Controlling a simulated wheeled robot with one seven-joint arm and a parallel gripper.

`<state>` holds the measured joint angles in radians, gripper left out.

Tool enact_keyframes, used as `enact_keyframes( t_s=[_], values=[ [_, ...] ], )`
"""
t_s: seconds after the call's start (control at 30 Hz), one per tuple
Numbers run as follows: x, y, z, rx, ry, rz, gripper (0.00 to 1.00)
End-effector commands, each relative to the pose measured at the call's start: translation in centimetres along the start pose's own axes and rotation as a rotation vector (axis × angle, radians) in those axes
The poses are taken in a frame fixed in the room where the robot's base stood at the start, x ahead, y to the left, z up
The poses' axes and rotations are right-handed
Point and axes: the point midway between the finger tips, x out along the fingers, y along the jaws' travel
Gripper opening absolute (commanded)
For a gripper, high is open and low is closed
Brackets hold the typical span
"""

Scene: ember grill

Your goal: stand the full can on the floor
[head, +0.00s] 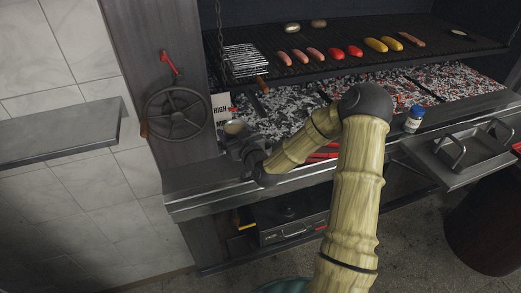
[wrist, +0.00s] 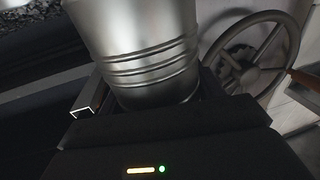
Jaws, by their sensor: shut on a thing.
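In the wrist view a ribbed silver metal can (wrist: 150,50) stands close in front of my gripper (wrist: 147,105), held between its jaws. The can's top is cut off by the edge of the wrist view. In the head view my gripper (head: 236,146) is at the left end of the grill's front ledge, above it, and the can's top (head: 235,127) shows as a small pale round opening. What is in the can is too small to tell. The floor (head: 385,232) is bare dark stone in front of the grill.
A handwheel (head: 177,112) is mounted left of my gripper, and a steel shelf (head: 60,135) juts out at the left. The ember bed (head: 290,112) glows behind. A tray with handles (head: 465,155) and a dark round bin (head: 490,225) stand at the right. A drawer unit (head: 290,225) is under the ledge.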

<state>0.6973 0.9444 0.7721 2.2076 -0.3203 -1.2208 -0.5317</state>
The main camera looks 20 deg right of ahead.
Motion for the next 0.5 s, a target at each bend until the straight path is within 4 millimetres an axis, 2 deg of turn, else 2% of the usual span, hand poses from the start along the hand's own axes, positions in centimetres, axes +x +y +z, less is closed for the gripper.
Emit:
enact_keyframes(
  t_s=[0.3, 0.5],
  values=[
    [0.1, -0.8, 4.2, 0.004, -0.001, -0.011, 0.3],
    [0.1, -0.6, 5.4, 0.0, 0.004, -0.009, 0.3]
  ],
)
